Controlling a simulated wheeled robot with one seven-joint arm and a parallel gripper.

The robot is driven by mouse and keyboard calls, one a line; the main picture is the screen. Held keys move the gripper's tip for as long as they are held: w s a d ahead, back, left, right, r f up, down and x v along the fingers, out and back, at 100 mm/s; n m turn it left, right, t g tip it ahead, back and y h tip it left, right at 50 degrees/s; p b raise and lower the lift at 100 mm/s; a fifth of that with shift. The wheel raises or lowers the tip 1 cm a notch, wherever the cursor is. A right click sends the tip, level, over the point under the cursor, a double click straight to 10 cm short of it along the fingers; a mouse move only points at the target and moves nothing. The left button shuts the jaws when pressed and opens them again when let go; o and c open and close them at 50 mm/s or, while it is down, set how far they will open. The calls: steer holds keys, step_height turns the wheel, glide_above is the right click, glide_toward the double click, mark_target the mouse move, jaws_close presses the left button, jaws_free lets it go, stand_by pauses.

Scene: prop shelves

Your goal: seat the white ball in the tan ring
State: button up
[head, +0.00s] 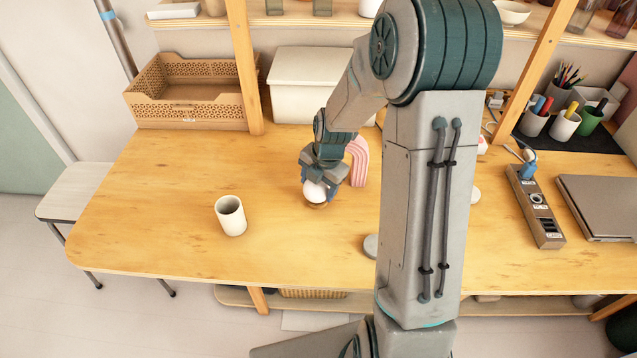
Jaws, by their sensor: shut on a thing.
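The white ball (314,192) is between the fingers of my gripper (316,186), near the middle of the wooden table (170,215). My gripper points down and is shut on the ball. The tan ring (318,206) shows as a thin brownish edge directly under the ball. Most of the ring is hidden by the ball and the gripper. I cannot tell whether the ball touches the ring or hangs just above it.
A white cup (231,216) stands to the left of my gripper. A pink arch (359,162) stands close behind it on the right. A tan crate (190,110) and a white box (300,92) are at the back. The table's left front is clear.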

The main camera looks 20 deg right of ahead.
steer(key=shift+f+b, duration=0.35)
steer(key=shift+f, duration=0.05)
stand_by(0.7)
steer(key=o, duration=1.1)
steer(key=shift+r, duration=0.1)
steer(key=r, duration=0.4)
steer(key=s+d+r, duration=0.1)
steer(key=r, duration=0.4)
steer(key=s+r, duration=0.1)
steer(key=r, duration=0.3)
steer(key=shift+d+r, duration=0.25)
steer(key=shift+d, duration=0.05)
steer(key=shift+s, duration=0.1)
steer(key=s+r+m, duration=0.1)
steer(key=s+m, duration=0.5)
steer(key=m, duration=0.2)
steer(key=s+a+r+m+h, duration=0.1)
steer(key=s+m, duration=0.5)
steer(key=m, duration=0.3)
steer(key=s+a+r+m+t, duration=0.1)
steer(key=s+m, duration=0.5)
steer(key=m, duration=0.2)
steer(key=shift+s+r+m, duration=0.1)
steer(key=shift+r+m, duration=0.2)
steer(key=shift+m, duration=0.1)
